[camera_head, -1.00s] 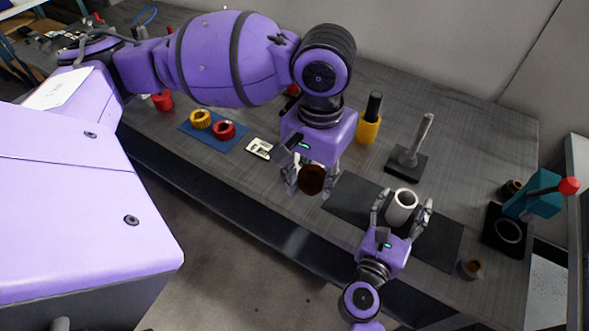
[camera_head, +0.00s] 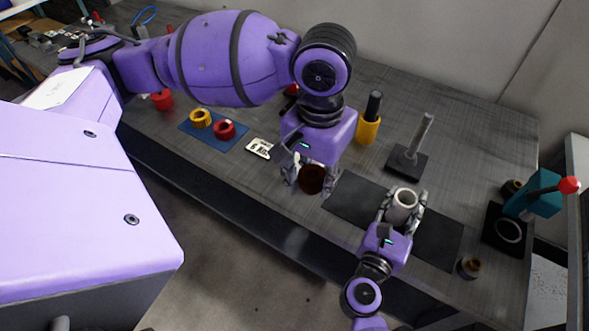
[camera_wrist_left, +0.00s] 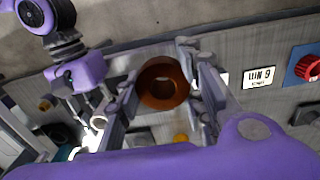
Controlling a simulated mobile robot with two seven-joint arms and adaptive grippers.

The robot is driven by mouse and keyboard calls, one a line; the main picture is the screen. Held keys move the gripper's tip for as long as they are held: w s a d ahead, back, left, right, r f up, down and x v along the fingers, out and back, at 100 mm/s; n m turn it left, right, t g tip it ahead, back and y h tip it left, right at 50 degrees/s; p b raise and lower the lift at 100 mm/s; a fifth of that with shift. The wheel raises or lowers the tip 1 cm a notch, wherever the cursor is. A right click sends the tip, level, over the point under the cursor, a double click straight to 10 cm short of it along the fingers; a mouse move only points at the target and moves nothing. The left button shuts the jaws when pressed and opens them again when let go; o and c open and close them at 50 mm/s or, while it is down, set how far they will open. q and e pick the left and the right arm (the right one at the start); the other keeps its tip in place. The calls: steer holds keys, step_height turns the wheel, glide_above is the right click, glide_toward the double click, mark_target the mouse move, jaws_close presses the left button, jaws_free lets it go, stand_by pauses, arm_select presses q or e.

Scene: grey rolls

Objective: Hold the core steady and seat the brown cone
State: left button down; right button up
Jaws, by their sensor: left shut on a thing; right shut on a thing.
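The brown cone (camera_head: 312,179) is held between the fingers of my left gripper (camera_head: 309,182), in the air near the table's front edge. In the left wrist view the brown cone (camera_wrist_left: 163,84) shows as a ring with a hole, between the two fingers. The white core (camera_head: 402,204) stands upright on the dark mat, with its open top facing up. My right gripper (camera_head: 402,208) is shut around the core, a finger on each side. The cone is left of the core and apart from it.
A dark mat (camera_head: 352,200) lies under the core. Behind it stand a grey post on a black base (camera_head: 407,161) and a yellow holder (camera_head: 368,128). A teal press with a red knob (camera_head: 541,195) stands at right. Yellow (camera_head: 201,118) and red (camera_head: 224,130) rings lie on a blue mat.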

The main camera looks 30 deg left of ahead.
arm_select(q)
steer(key=shift+w, duration=0.1)
steer(key=w+d+r+m, duration=0.1)
steer(key=w+d, duration=1.1)
steer(key=d, duration=0.5)
steer(key=shift+w+d, duration=0.15)
steer(key=shift+w, duration=0.05)
step_height(320, 180, down, 6)
steer(key=shift+f, duration=0.25)
stand_by(1.5)
steer(key=shift+f, duration=0.15)
stand_by(3.8)
